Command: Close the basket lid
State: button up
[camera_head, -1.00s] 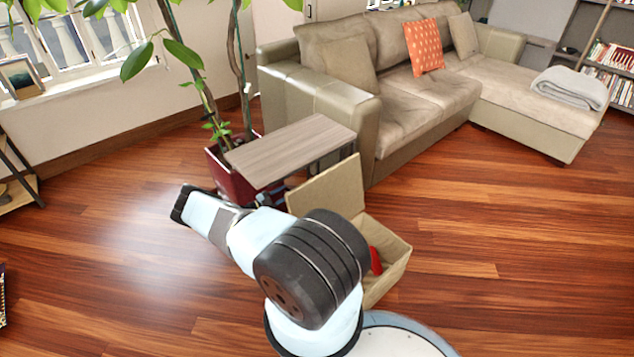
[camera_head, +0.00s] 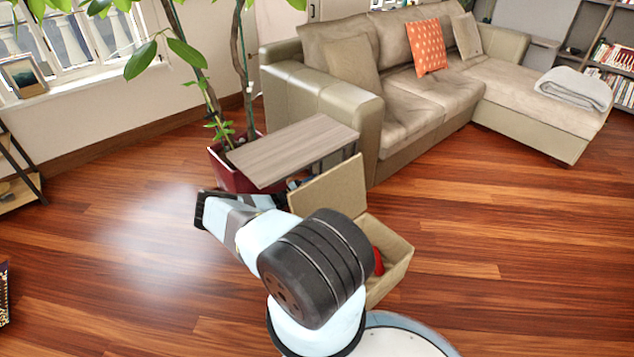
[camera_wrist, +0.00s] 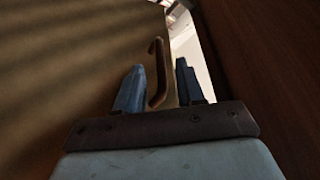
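The beige basket (camera_head: 393,272) stands on the floor in the middle of the head view, partly hidden by my arm. Its lid (camera_head: 332,192) is up, tilted back toward the small table. Something red (camera_head: 379,262) lies inside. In the wrist view, my gripper (camera_wrist: 160,72) is open, its two blue fingers apart. A thin brown hooked handle (camera_wrist: 157,75) shows between them, nearer the left finger; I cannot tell if they touch. A broad brown surface (camera_wrist: 60,70), seemingly the lid, fills the left side. My fingers are mostly hidden in the head view.
A small wood-topped table (camera_head: 295,150) stands close behind the lid. A dark red planter (camera_head: 232,172) with a tall plant is at its left. A beige sofa (camera_head: 400,110) stands behind to the right.

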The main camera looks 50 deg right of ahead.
jog(key=shift+x, duration=0.9)
grip_shut()
